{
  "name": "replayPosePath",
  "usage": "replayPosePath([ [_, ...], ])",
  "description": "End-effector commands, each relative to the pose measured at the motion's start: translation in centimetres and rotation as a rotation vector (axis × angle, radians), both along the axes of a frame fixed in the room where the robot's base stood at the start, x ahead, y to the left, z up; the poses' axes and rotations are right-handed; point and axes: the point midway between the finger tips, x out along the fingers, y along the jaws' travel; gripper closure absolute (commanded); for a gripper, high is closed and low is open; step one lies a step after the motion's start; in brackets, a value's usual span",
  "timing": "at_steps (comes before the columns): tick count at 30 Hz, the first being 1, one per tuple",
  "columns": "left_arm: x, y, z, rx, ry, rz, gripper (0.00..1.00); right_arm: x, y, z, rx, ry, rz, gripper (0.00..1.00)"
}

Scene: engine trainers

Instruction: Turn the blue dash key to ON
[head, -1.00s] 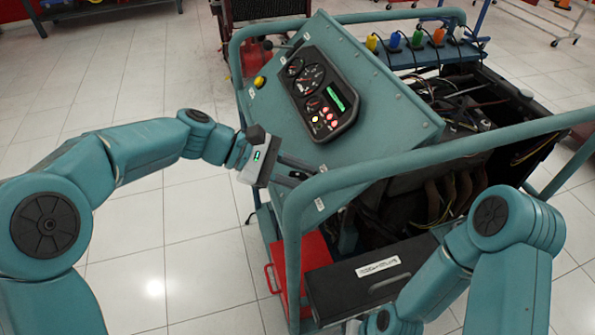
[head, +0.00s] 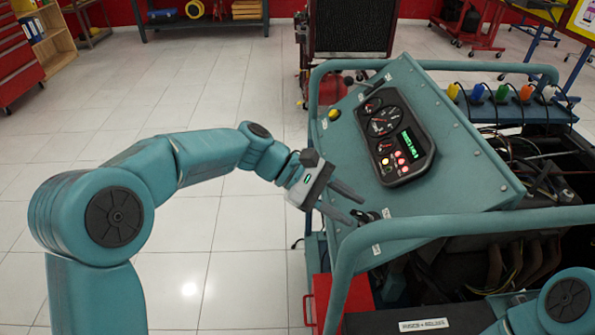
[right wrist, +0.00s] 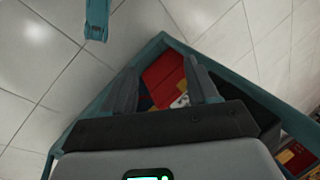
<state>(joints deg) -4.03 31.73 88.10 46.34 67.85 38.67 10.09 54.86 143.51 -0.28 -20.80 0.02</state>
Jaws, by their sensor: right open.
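The sloped teal dash panel (head: 440,140) of the engine trainer carries a gauge cluster with a green display and lit lamps. A small dark key switch (head: 368,215) sits at the panel's lower left corner. Its blue colour and its ON or OFF position cannot be made out. My left gripper (head: 357,212) has its two fingers apart at the key switch, with nothing clearly held. Whether they touch the key cannot be told. My right gripper (right wrist: 163,75) is open and empty in the right wrist view, above the trainer's frame.
A teal tube rail (head: 460,225) runs in front of the panel, close to my left fingers. A yellow knob (head: 334,114) is on the panel's upper left. A red box (head: 350,300) sits low in the frame. Open tiled floor (head: 175,255) lies to the left.

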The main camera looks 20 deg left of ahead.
Motion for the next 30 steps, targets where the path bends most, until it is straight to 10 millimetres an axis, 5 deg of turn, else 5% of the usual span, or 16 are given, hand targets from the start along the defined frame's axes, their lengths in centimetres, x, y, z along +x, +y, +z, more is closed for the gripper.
replayPosePath([
  [9,0.4,7.6,4.2,0.001,-0.001,0.004,0.62,0.0,0.0,1.4,0.0,0.0,0.0,0.41],
  [15,0.5,10.5,5.6,0.002,-0.001,0.001,0.62,0.0,0.0,1.8,0.0,0.0,0.0,0.41],
  [30,0.5,11.4,6.0,0.001,0.0,-0.001,0.62,0.0,0.0,1.9,0.0,0.0,0.0,0.41],
])
